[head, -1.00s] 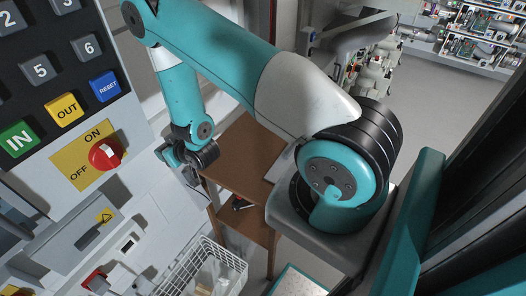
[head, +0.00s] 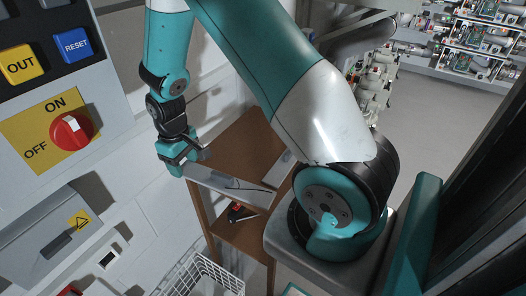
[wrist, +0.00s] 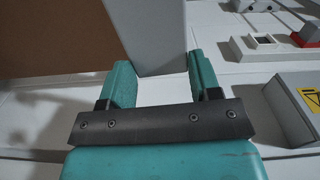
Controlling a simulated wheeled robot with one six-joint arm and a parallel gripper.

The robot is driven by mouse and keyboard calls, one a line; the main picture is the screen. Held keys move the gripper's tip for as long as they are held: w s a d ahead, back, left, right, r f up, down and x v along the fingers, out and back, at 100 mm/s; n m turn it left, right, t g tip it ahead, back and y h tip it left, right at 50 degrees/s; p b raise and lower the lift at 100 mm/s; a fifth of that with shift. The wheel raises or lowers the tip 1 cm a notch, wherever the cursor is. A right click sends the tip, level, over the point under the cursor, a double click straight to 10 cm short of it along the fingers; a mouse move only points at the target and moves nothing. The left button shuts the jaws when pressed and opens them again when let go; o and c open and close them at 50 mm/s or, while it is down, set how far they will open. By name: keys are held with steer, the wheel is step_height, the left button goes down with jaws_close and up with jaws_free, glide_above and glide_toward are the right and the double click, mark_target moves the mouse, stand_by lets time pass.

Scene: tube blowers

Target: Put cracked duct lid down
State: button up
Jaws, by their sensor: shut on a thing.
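My gripper (head: 181,154) is shut on a flat grey lid (head: 230,188), which I take to be the cracked duct lid. In the head view the lid reaches to the right from the jaws, across the front edge of the brown wooden stand (head: 240,142). I cannot tell whether it touches the stand. In the wrist view the lid (wrist: 150,32) rises between the two teal fingers of my gripper (wrist: 161,82), with the brown surface (wrist: 55,38) on its left. I cannot make out a crack clearly.
Another grey piece (head: 280,170) lies at the stand's right edge. A dark and red object (head: 238,212) is on the lower shelf. A white wire basket (head: 203,276) stands in front. The control panel with a red knob (head: 71,131) is at the left.

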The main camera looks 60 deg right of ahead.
steer(key=d+r+n, duration=0.7)
steer(key=d+n, duration=0.1)
steer(key=n, duration=0.1)
step_height(320, 180, up, 5)
steer(key=n, duration=0.8)
glide_above(228, 163)
step_height(228, 163, down, 20)
steer(key=shift+r+p, duration=0.25)
steer(key=shift+p, duration=0.2)
steer(key=o, duration=1.3)
steer(key=shift+c, duration=0.2)
steer(key=shift+w, duration=0.1)
step_height(228, 163, up, 12)
steer(key=b, duration=0.1)
